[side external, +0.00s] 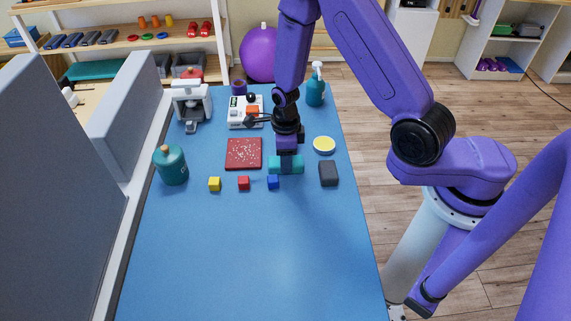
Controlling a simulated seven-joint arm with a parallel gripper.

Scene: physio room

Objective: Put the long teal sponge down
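The long teal sponge (274,166) is at the middle of the blue table, lying level across the view, with its ends showing to the left and right of my gripper. My gripper (286,162) points straight down and is shut on the sponge at its middle. The fingers hide part of the sponge's centre. I cannot tell from this view whether the sponge's underside touches the table or is slightly above it.
Around it on the blue table (240,260) are blue (273,182), red (244,183) and yellow (215,184) cubes, a dark grey block (328,173), a yellow-topped round tin (324,145), a red speckled mat (243,153) and a teal jar (170,165). The table's front is clear.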

